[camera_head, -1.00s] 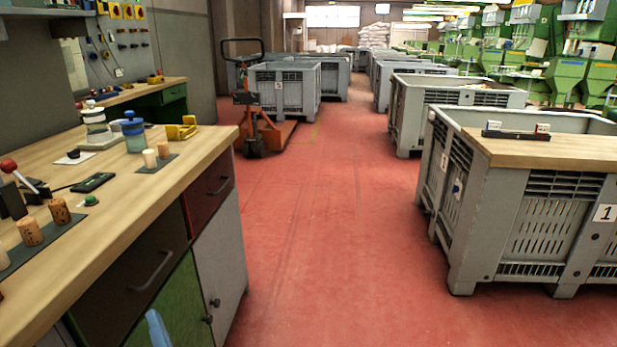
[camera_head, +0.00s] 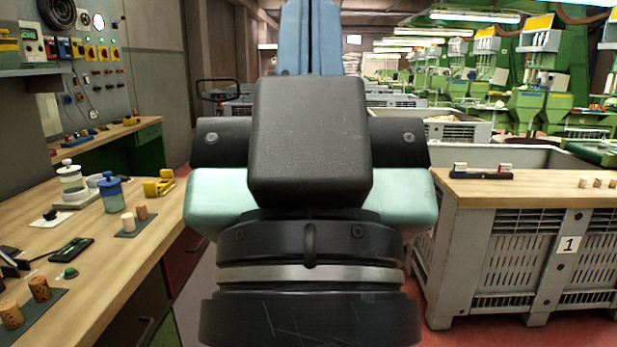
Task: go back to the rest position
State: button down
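My gripper (camera_head: 311,30) is raised in the middle of the head view, in front of the camera. Its two blue fingers lie side by side with only a thin dark line between them, and no object shows between them. Their tips run to the top edge of the picture. Cork stoppers stand on the left bench (camera_head: 95,262): two brown corks (camera_head: 39,288) on a near dark mat, and a pale cork (camera_head: 127,222) and a brown one (camera_head: 141,212) on a farther mat. My gripper is apart from all of them.
The grey bin (camera_head: 500,257) at right carries a wooden board (camera_head: 540,193) with a dark rack (camera_head: 482,173) and small corks (camera_head: 597,183). A blue-lidded jar (camera_head: 111,193) and yellow tool (camera_head: 159,184) stand on the bench. My arm hides most of the aisle.

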notch_tip(320, 180, up, 21)
jog(key=p, duration=1.8)
jog(key=shift+p, duration=0.35)
